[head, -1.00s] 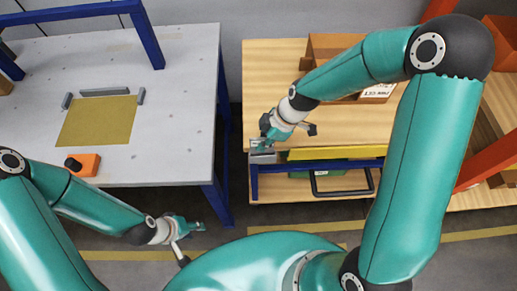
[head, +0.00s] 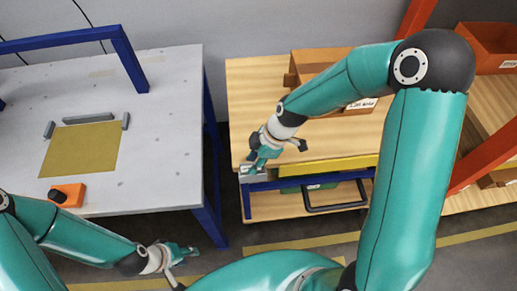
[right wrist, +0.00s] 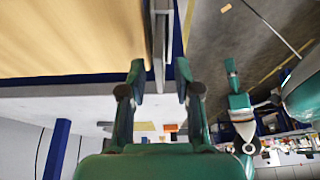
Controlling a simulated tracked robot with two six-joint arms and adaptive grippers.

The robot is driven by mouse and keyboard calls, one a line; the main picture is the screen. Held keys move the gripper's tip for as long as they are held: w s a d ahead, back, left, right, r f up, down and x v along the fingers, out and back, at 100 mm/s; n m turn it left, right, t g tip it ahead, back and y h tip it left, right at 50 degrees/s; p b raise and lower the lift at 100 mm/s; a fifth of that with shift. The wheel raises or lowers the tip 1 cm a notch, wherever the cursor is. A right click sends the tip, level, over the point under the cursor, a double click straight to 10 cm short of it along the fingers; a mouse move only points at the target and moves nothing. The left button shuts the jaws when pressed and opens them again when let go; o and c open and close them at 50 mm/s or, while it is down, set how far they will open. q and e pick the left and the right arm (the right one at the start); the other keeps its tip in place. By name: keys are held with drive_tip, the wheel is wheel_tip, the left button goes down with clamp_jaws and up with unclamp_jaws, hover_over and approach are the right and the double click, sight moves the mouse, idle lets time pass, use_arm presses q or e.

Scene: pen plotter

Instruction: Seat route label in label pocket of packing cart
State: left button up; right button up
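The packing cart (head: 330,143) has a light wooden top, a yellow front strip and a blue frame. A grey metal piece, apparently the label pocket (head: 252,174), is at its front left corner. My right gripper (head: 252,168) is over that corner. In the right wrist view my right gripper (right wrist: 160,72) has its fingers well apart, with the thin grey edge of the pocket (right wrist: 158,30) beyond and between them. I see nothing held in it. I cannot make out the route label. My left gripper (head: 188,250) is low in front of the white table, too small to read.
The white table (head: 165,150) bears a yellow sheet (head: 82,148) between grey stops and an orange box with a black knob (head: 68,195). An orange bin (head: 315,62) stands on the cart. A dark handle (head: 337,207) sticks out below. A gap separates table and cart.

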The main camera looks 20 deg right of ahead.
drive_tip(key=v, duration=1)
drive_tip(key=shift+r, duration=0.2)
drive_tip(key=shift+s, duration=0.1)
